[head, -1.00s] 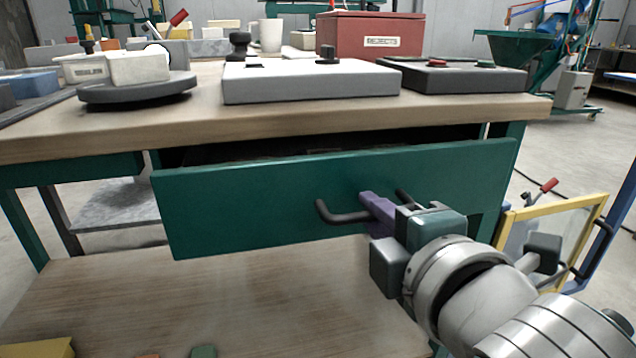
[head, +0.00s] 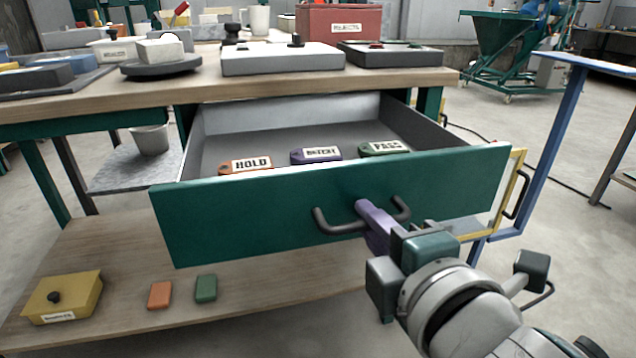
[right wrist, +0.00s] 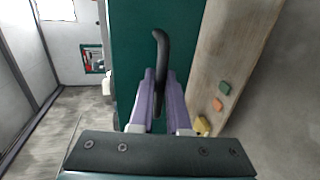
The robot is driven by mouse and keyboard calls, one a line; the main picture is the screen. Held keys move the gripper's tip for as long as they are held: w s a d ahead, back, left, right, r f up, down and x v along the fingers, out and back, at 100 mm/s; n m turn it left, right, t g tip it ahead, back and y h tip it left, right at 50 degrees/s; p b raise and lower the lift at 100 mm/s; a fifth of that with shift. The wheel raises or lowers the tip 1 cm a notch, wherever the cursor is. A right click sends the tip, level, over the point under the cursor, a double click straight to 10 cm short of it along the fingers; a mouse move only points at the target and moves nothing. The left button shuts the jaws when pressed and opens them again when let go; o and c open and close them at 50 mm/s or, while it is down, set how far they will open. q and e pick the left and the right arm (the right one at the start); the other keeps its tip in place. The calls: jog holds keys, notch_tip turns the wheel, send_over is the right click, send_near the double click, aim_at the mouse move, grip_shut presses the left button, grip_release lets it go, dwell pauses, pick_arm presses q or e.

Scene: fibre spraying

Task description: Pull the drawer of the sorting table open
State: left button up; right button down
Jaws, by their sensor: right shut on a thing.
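The drawer (head: 330,205) of the sorting table (head: 200,92) has a green front and stands well out from under the tabletop. Its grey inside shows three tags: an orange HOLD tag (head: 246,165), a purple tag (head: 316,155) and a green PASS tag (head: 386,147). The dark bar handle (head: 335,226) is on the drawer front. My right gripper (head: 374,218) is shut on the middle of the handle with its purple fingers. In the right wrist view the handle (right wrist: 161,60) runs between the purple fingers (right wrist: 158,95). My left gripper is not in view.
A lower shelf (head: 250,275) holds a yellow box (head: 62,297), an orange block (head: 160,295) and a green block (head: 206,288). A red box (head: 340,22) and grey panels stand on the tabletop. A yellow frame (head: 515,195) and blue post (head: 530,150) stand at the right.

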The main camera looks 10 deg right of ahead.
jog(key=shift+s, duration=0.25)
jog(key=c, duration=1.2)
grip_release()
jog(key=shift+o, duration=0.2)
jog(key=shift+s, duration=0.1)
jog(key=p+v, duration=0.1)
jog(key=v, duration=0.8)
jog(key=shift+s+p, duration=0.35)
jog(key=shift+p, duration=0.05)
jog(key=shift+r, duration=0.1)
